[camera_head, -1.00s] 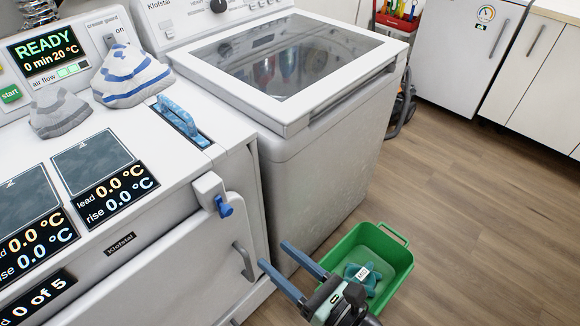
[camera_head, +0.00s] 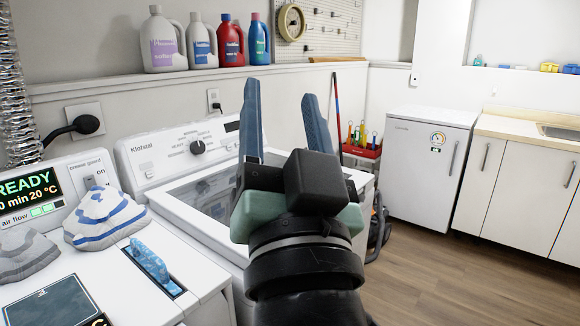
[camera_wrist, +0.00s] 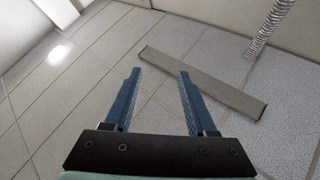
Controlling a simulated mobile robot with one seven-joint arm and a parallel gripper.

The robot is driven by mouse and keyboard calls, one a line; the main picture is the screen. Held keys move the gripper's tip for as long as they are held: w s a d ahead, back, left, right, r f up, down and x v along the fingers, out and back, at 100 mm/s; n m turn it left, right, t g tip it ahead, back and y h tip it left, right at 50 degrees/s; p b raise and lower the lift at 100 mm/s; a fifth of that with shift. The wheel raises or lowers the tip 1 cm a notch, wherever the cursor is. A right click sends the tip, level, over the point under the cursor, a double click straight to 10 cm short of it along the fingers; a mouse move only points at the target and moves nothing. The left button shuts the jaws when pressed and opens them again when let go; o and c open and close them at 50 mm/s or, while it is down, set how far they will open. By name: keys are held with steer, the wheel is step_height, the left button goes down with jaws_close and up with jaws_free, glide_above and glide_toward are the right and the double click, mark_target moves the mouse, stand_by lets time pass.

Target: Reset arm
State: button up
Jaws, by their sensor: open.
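My gripper (camera_head: 284,112) is raised in the middle of the head view, its two blue fingers pointing up and apart. It is open, with nothing between the fingers. In the wrist view the gripper (camera_wrist: 157,75) also shows open and empty, against a tiled ceiling (camera_wrist: 100,50). In the head view the gripper stands in front of the white washer (camera_head: 190,160) and hides part of its lid and control panel.
A dryer-like machine (camera_head: 110,275) with folded striped cloths (camera_head: 103,218) stands at left. Bottles (camera_head: 163,42) line a shelf below a pegboard (camera_head: 320,28). A small white fridge (camera_head: 425,165) and cabinets (camera_head: 515,185) stand right. Floor (camera_head: 430,275) at lower right is clear.

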steer(key=s+r+n+t+h+p, duration=0.2)
steer(key=s+r+n+t+h, duration=0.15)
steer(key=s+r, duration=0.65)
step_height(320, 180, up, 11)
steer(key=w+p, duration=0.2)
steer(key=p, duration=0.9)
steer(key=shift+w+d+r+m+y, duration=0.15)
steer(key=shift+w+d+m+y, duration=0.1)
steer(key=shift+m+y, duration=0.2)
